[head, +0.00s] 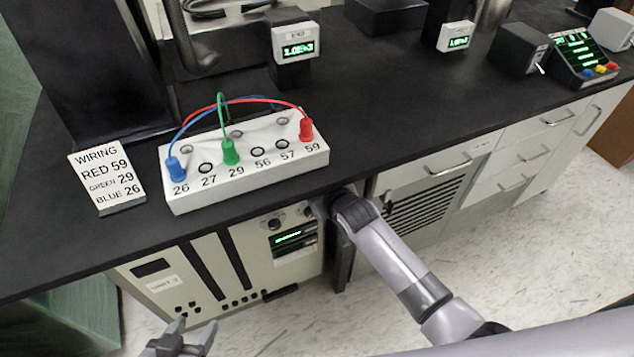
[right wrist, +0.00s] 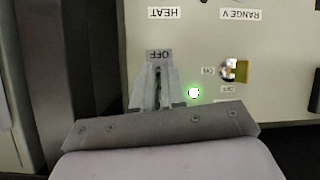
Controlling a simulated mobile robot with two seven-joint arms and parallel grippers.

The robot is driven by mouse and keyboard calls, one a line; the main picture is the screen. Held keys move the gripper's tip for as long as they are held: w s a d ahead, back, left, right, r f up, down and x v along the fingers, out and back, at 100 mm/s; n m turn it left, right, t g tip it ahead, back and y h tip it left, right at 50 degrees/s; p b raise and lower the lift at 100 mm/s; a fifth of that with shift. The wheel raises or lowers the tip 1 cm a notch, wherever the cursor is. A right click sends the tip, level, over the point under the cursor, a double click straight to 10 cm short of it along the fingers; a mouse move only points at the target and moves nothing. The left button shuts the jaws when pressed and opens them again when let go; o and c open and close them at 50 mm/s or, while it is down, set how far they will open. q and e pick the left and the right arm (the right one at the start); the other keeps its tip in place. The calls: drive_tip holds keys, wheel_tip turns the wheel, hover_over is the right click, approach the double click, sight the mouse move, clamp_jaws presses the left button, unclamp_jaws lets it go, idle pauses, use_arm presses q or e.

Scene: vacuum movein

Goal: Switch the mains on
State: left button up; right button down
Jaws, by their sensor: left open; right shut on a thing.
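A pale control panel (head: 222,268) is set under the bench, with knobs, a green display and dark slots. In the right wrist view it appears upside down, with HEAT, RANGE V, ON and OFF labels. My right gripper (right wrist: 158,75) is at this panel, its fingers shut beside an OFF label (right wrist: 159,55) on a small part they mostly hide. A small switch in a yellow surround (right wrist: 242,71) sits to the right, with ON and OFF labels by it. A green lamp (right wrist: 193,92) is lit. No MAINS label is readable. My left gripper (head: 195,324) is open and empty, low in front of the panel.
A white socket box (head: 245,185) on the black bench carries red, green and blue plugs in 59, 29 and 26, matching the wiring card (head: 105,178). The floor in front is clear.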

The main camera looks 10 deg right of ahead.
drive_tip(key=c, duration=1.2)
unclamp_jaws()
drive_tip(key=p+v, duration=0.2)
drive_tip(key=v, duration=0.5)
